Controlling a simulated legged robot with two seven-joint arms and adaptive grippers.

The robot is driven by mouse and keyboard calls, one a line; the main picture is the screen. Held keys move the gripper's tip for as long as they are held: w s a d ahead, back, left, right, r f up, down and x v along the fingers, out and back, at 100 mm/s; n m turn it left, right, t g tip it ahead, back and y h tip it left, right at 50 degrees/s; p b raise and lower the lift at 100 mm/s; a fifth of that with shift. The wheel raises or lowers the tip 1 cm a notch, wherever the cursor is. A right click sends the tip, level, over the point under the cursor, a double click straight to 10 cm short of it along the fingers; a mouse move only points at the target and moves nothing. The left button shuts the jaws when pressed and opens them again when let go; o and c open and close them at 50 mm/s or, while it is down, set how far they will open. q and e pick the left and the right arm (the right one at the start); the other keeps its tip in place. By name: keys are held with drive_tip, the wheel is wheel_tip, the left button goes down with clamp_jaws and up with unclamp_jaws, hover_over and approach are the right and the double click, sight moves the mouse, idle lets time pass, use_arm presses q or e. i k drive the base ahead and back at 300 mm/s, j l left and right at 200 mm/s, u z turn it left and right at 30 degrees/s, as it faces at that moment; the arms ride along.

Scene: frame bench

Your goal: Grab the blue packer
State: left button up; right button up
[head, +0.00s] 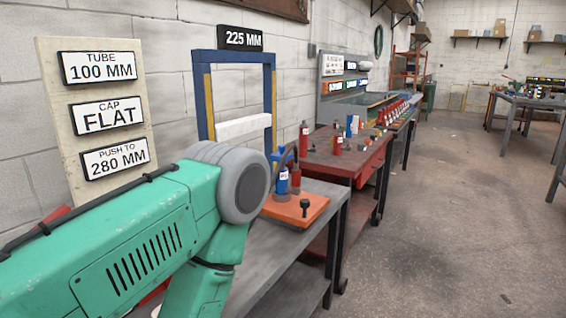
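A small blue bottle-shaped piece with a white label (283,182), which looks like the blue packer, stands upright on an orange board (300,210) on the near grey bench. A red piece (296,177) stands just behind it to the right. My green left arm comes in from the left and covers the near part of the bench. Its grey joint is close to the left edge of the orange board. Neither of my grippers shows.
A blue and yellow frame (269,95) with a white crossbar (243,127) stands behind the board under a "225 MM" sign (240,38). A black knobbed peg (305,207) stands on the board. A red bench (345,160) with small items is beyond. The floor at right is clear.

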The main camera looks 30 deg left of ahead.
sight(276, 157)
drive_tip(key=i+l, duration=0.1)
drive_tip(key=i, duration=0.3)
drive_tip(key=i+l, duration=0.15)
drive_tip(key=i, duration=0.3)
drive_tip(key=i+l+u, duration=0.25)
drive_tip(key=i+u, duration=0.25)
drive_tip(key=i+l+u, duration=0.45)
drive_tip(key=i+l, duration=0.05)
